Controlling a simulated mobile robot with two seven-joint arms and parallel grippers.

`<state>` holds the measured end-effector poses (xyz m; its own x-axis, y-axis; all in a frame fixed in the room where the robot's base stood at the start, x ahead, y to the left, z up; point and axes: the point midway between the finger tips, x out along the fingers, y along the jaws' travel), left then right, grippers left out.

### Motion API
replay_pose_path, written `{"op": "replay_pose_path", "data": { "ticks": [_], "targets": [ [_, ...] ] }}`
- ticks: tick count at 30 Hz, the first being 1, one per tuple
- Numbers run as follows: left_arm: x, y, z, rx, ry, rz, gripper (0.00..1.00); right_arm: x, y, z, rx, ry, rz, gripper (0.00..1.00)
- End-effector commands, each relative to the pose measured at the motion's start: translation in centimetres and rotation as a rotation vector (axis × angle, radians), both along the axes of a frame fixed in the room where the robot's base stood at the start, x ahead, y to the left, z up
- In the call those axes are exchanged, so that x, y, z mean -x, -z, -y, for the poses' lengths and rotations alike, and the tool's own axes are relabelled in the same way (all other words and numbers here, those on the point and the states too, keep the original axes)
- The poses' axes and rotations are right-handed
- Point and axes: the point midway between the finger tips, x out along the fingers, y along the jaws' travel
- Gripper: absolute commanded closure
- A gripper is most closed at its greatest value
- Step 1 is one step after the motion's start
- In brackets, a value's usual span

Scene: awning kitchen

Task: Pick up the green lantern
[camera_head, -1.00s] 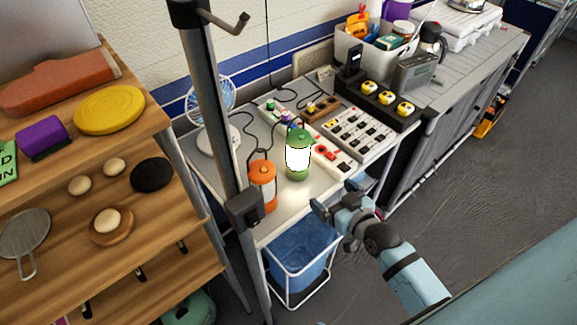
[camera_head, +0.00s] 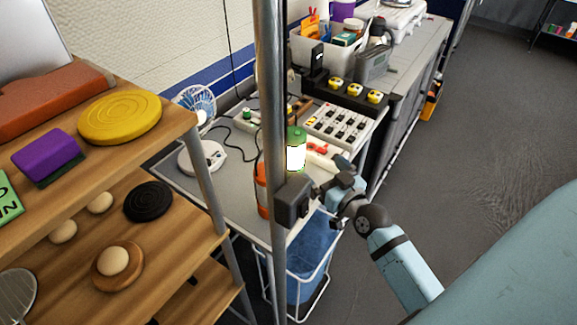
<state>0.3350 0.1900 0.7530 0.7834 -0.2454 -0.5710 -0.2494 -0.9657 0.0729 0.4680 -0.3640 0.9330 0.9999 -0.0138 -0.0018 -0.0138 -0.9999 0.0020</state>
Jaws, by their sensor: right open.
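The green lantern (camera_head: 296,152) stands upright and lit on the grey table (camera_head: 232,202). A metal pole (camera_head: 271,110) passes just left of it and covers its left edge. The orange lantern (camera_head: 262,190) stands nearer the front edge, mostly hidden behind the pole. My right gripper (camera_head: 328,178) is at the table's front right edge, just in front of and to the right of the green lantern, open and apparently empty. My left gripper is not in view.
A white fan (camera_head: 197,125) is at the back left. Power strips (camera_head: 341,125) lie behind the lantern. A blue bin (camera_head: 308,255) is below. Wooden shelves (camera_head: 180,130) fill the left.

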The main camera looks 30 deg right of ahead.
Motion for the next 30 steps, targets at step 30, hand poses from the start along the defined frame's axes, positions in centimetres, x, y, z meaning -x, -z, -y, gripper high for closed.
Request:
{"op": "replay_pose_path", "data": {
  "ticks": [30],
  "targets": [
    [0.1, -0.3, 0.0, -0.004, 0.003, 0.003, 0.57, -13.4, 0.2, 0.1, -0.001, 0.002, 0.002, 0.0]
  ]
}}
